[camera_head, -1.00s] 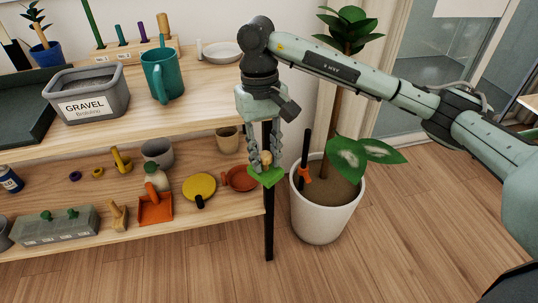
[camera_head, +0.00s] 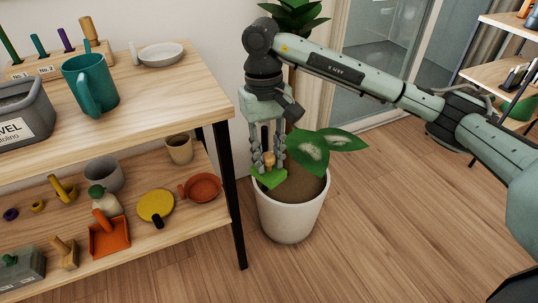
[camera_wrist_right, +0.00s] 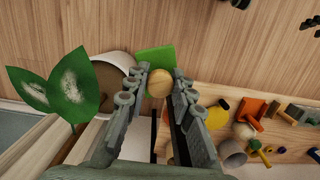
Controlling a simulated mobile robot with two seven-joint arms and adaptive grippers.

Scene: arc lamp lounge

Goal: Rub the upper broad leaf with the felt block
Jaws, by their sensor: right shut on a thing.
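My right gripper (camera_head: 269,160) is shut on the round wooden knob of the green felt block (camera_head: 267,178). In the right wrist view the felt block (camera_wrist_right: 155,59) shows beyond the fingertips (camera_wrist_right: 159,85). The block hangs in front of the white plant pot (camera_head: 290,219), left of the leaves and apart from them. Two broad green leaves with whitish dusty patches spread over the pot. The upper broad leaf (camera_head: 345,139) is at the right, and the lower leaf (camera_head: 310,156) is nearer the gripper. The leaves (camera_wrist_right: 76,92) also show left of the gripper in the wrist view. My left gripper is not in view.
A wooden shelf unit (camera_head: 170,95) stands at the left, with a teal mug (camera_head: 92,86), a pale dish and, on its lower board, a red pan (camera_head: 204,187) and yellow disc. Its black leg (camera_head: 232,200) is close to the pot. Floor at the right is clear.

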